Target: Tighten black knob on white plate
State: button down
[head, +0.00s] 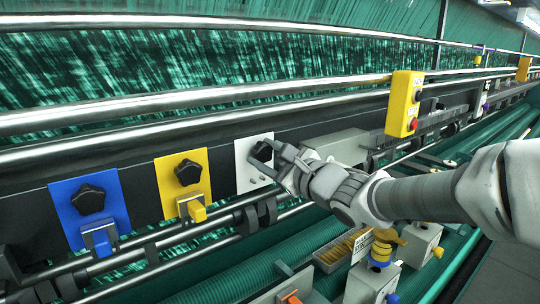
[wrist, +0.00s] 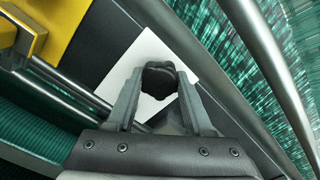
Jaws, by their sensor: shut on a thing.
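The white plate (head: 246,177) is fixed to the dark beam, to the right of the yellow and blue plates. The black knob (head: 262,151) sits on its upper part. My gripper (head: 282,160) reaches in from the right and is at the knob. In the wrist view, the black knob (wrist: 159,80) lies between the two fingertips of my gripper (wrist: 160,84), which are shut on its sides. The white plate (wrist: 152,50) shows behind it there. My gripper hides part of the plate's right side in the head view.
A yellow plate (head: 199,164) and a blue plate (head: 70,214), each with a black knob, are to the left. A yellow control box (head: 402,104) stands to the right above my arm. Metal rails (head: 130,108) run along the beam. A parts tray (head: 330,262) lies below.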

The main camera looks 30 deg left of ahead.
aim_at(266, 154)
jog(key=shift+c, duration=1.5)
grip_release()
jog(key=shift+f, duration=0.1)
jog(key=shift+s+d, duration=0.2)
jog(key=shift+d, duration=0.45)
jog(key=shift+v, duration=0.85)
jog(key=shift+s+a, duration=0.1)
